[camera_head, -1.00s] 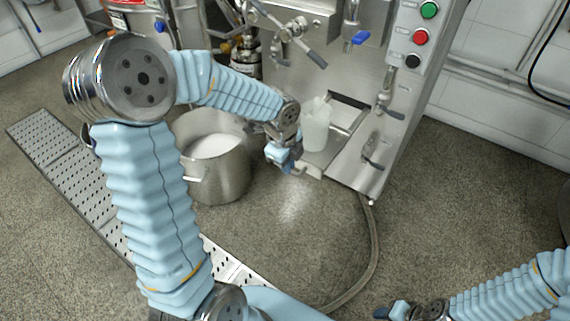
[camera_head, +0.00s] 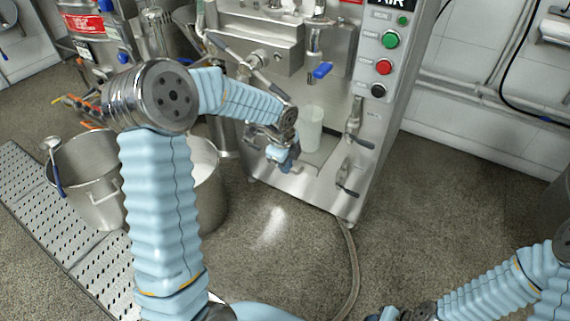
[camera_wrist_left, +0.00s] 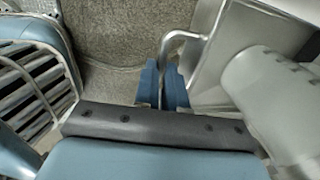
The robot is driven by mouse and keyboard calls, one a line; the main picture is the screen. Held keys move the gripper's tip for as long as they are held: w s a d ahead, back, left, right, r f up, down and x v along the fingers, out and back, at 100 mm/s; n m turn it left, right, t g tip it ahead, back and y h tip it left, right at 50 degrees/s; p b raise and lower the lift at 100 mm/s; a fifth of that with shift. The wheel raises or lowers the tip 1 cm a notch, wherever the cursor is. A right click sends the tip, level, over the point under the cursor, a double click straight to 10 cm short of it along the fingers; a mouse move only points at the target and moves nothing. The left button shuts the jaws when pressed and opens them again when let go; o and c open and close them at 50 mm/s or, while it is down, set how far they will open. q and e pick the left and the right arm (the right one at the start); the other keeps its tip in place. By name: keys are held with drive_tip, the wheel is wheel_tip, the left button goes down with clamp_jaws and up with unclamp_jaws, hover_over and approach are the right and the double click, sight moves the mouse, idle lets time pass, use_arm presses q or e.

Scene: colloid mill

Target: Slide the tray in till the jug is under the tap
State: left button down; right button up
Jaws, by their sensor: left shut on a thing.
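A translucent white jug (camera_head: 311,132) stands upright on a metal tray at the front of the steel machine. It also shows large at the right of the left wrist view (camera_wrist_left: 270,85), beside the steel tray (camera_wrist_left: 207,72). The tap (camera_head: 317,42) with a blue lever is above the jug in the head picture; exact depth alignment is unclear. My left gripper (camera_head: 287,165) is at the tray's front left. In the left wrist view its blue fingers are shut on the bent metal tray handle (camera_wrist_left: 181,35). My right gripper (camera_head: 385,314) is at the bottom edge, partly cut off.
The machine has a button panel (camera_head: 386,50) and lever valves (camera_head: 350,140) right of the jug. A hose (camera_head: 351,270) runs over the floor. Floor in front is mostly clear.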

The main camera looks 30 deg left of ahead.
idle(0.3)
use_arm(q)
drive_tip(key=c, duration=1.2)
unclamp_jaws()
wheel_tip(320, 180, up, 14)
drive_tip(key=s, duration=0.2)
drive_tip(key=shift+s+f+p, duration=0.15)
drive_tip(key=shift+s+p, duration=0.1)
drive_tip(key=shift+p, duration=0.2)
drive_tip(key=s+d+f+n+h, duration=0.1)
drive_tip(key=d+f+n, duration=0.15)
drive_tip(key=f, duration=0.45)
drive_tip(key=s+d+f+n+g+h, duration=0.1)
drive_tip(key=d+f+n, duration=0.1)
drive_tip(key=d+f, duration=0.3)
drive_tip(key=s+d+f+n+h, duration=0.1)
drive_tip(key=s+d+f+n, duration=0.15)
drive_tip(key=f, duration=0.55)
drive_tip(key=s+d+f+n, duration=0.3)
drive_tip(key=s+f+n, duration=0.3)
drive_tip(key=s+f, duration=0.1)
drive_tip(key=s+d+f+n+h, duration=0.1)
drive_tip(key=s+d+f+n, duration=0.2)
drive_tip(key=s+f+n, duration=0.4)
drive_tip(key=shift+s+d+f, duration=0.4)
drive_tip(key=shift+s+f, duration=0.25)
drive_tip(key=shift+s, duration=0.55)
